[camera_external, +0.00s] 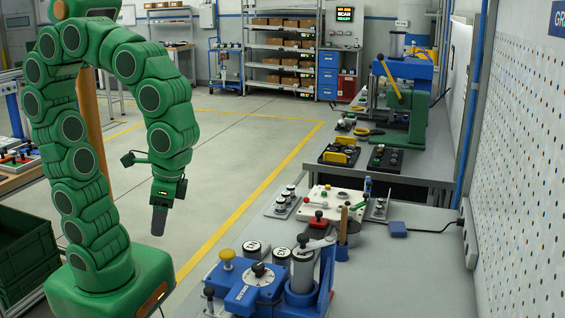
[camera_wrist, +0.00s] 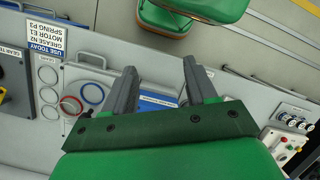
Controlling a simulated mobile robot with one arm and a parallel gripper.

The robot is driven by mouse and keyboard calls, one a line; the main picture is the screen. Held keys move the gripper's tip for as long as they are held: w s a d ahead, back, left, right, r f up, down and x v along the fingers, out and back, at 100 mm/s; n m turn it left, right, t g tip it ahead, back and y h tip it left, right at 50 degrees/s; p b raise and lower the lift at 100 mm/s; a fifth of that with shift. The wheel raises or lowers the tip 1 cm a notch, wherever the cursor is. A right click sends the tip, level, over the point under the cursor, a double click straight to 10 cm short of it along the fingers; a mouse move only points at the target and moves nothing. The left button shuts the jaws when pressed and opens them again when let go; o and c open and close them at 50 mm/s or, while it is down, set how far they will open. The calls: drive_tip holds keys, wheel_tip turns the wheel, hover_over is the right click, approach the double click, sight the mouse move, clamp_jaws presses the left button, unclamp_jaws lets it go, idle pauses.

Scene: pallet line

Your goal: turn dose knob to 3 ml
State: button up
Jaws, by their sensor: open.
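The blue dosing device (camera_external: 238,296) stands on the near end of the grey bench in the external view. A black knob (camera_external: 259,269) on a pale round dial sits on its top and looks like the dose knob; its setting is too small to read. A yellow knob (camera_external: 227,256) stands behind it to the left. My gripper (camera_external: 159,226) hangs fingers down over the floor, left of the bench and well apart from the device. In the wrist view my gripper (camera_wrist: 160,66) is open, with nothing between its fingers. The dosing device is not recognisable there.
A metal cylinder (camera_external: 301,270) and lidded jars (camera_external: 257,249) crowd the device. A white panel (camera_external: 331,205) lies farther along the bench. The wrist view shows a printed sign (camera_wrist: 73,40) and coloured rings (camera_wrist: 93,93). Open floor lies between my arm and the bench.

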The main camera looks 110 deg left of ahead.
sight(258, 265)
drive_tip(key=w+a+n+t, duration=0.1)
drive_tip(key=w, duration=0.6)
drive_tip(key=w+a+n+t, duration=0.1)
drive_tip(key=w, duration=0.6)
drive_tip(key=w+a+n+t, duration=0.1)
drive_tip(key=w, duration=0.6)
drive_tip(key=shift+w+a+f+y, duration=0.25)
drive_tip(key=shift+a+f+y, duration=0.05)
drive_tip(key=shift+f, duration=3.9)
drive_tip(key=shift+c, duration=0.2)
drive_tip(key=c, duration=1)
